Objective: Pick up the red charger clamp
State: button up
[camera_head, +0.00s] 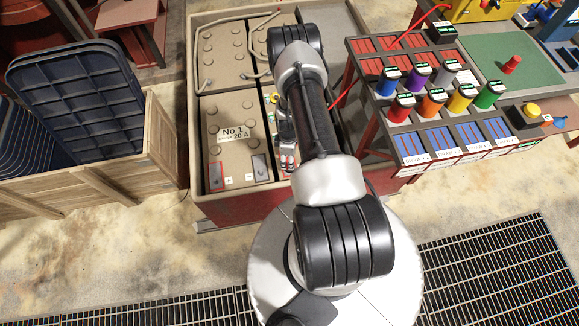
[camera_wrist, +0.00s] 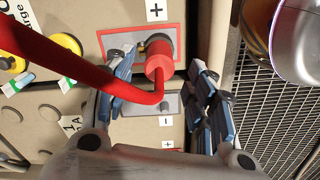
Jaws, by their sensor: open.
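The red charger clamp (camera_wrist: 158,66) shows in the wrist view as a red cylinder on a dark stud, on a grey plate with a red border next to a "+" label. A thick red cable (camera_wrist: 75,76) curves from it to the left edge and crosses in front of the left finger. My gripper (camera_wrist: 163,88) is open, with one finger left and one right of the clamp and room on both sides; I cannot tell its height over the clamp. In the head view my gripper (camera_head: 287,150) is small and partly hidden by my arm; I cannot make out the clamp there.
A beige battery marked No 1 (camera_head: 232,150) sits in a red-walled tray (camera_head: 245,212). A rack with coloured knobs (camera_head: 405,50) stands close on the right. A wooden crate (camera_head: 100,185) with dark blue panels is on the left. Floor grating (camera_head: 490,265) lies in front.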

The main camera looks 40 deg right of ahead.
notch_tip(320, 180, down, 5)
jog(key=b, duration=0.2)
jog(key=shift+d+f+b, duration=0.15)
jog(key=shift+f+b, duration=0.05)
jog(key=shift+b, duration=0.1)
jog(key=shift+r, duration=0.1)
jog(key=shift+c, duration=0.5)
grip_shut()
